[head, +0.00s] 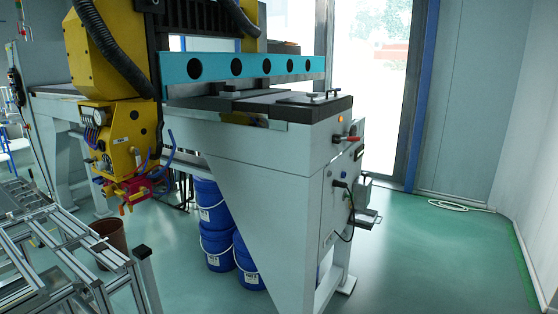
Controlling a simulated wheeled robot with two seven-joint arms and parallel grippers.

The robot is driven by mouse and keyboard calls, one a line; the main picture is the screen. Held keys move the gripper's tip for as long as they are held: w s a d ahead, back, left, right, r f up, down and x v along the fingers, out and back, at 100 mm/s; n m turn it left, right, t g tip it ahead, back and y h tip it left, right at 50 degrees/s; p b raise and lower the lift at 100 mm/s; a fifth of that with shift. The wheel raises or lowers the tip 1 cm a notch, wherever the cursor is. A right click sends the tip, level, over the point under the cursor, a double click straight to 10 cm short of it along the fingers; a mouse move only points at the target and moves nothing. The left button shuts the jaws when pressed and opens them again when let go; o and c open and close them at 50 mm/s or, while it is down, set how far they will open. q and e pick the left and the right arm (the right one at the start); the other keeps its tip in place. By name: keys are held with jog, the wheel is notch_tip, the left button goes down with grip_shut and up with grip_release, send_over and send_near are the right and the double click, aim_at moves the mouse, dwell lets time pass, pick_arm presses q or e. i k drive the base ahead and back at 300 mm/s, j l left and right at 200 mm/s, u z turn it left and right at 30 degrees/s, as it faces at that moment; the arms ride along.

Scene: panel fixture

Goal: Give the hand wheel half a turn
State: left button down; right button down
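I cannot make out a hand wheel for certain. The grey end face of the large machine (333,215) carries several small fittings, seen at a steep angle. Among them are a red-tipped handle (350,139) near the top, a small orange light (340,119), a grey box (362,190) sticking out, and a small grey ledge (367,219) lower down. A black cable hangs from this face. Any wheel there is too small or turned too far away to tell. Neither of my grippers is in view.
The green floor (430,265) to the right of the machine is clear, except for a pale coiled hose (460,205) by the wall. Blue buckets (215,248) stand under the machine. A metal profile frame (70,250) and a brown bin (108,240) are at left.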

aim_at(353, 131)
jog(key=i+l+z, duration=0.1)
jog(key=i, duration=0.2)
jog(key=i+l+z, duration=0.1)
jog(key=i, duration=0.2)
jog(key=z, duration=1.4)
